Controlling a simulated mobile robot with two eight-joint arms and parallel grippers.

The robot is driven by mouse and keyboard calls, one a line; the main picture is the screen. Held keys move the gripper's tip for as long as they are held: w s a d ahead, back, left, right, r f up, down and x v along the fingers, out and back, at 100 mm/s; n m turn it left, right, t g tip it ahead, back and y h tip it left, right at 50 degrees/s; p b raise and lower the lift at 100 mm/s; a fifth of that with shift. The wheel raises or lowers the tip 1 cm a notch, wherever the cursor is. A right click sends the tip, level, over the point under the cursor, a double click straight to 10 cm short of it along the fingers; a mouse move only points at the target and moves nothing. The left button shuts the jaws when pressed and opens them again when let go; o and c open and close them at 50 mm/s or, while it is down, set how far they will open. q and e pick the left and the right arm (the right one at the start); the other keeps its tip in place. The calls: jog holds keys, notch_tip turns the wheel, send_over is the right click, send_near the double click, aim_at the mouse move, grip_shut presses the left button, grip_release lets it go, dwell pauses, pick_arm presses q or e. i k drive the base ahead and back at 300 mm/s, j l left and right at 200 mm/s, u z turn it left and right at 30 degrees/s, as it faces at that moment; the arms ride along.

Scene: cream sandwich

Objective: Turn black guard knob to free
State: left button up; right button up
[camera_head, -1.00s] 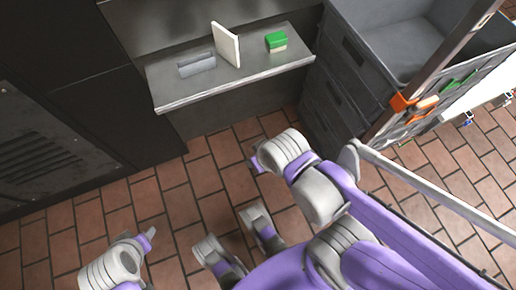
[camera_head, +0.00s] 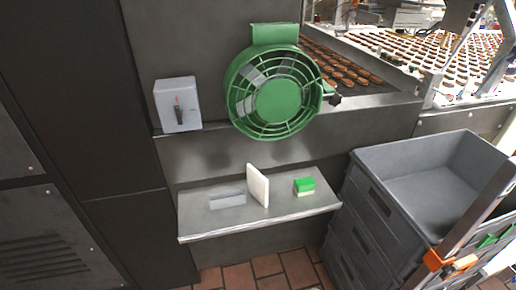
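A light grey switch box (camera_head: 178,104) is fixed to the dark metal panel, left of the green fan guard. A round green guard (camera_head: 275,96) with a grille covers a fan-like unit on the wall to the right. A small black part (camera_head: 333,98) sticks out at the guard's right edge; I cannot tell if it is a knob. Neither of my grippers is in view now.
A metal shelf (camera_head: 290,213) below holds a grey block (camera_head: 227,199), a white board (camera_head: 257,185) and a green-and-cream sponge (camera_head: 304,187). Grey stacked crates (camera_head: 370,228) stand at the right. A conveyor with many round brown biscuits runs behind. Brick floor shows at the bottom.

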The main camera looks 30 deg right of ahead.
aim_at(334, 99)
jog(key=l+z, duration=0.1)
jog(key=z, duration=0.4)
jog(key=i+z, duration=0.1)
jog(key=z, duration=0.35)
jog(key=i+l+z, duration=0.1)
jog(key=z, duration=0.4)
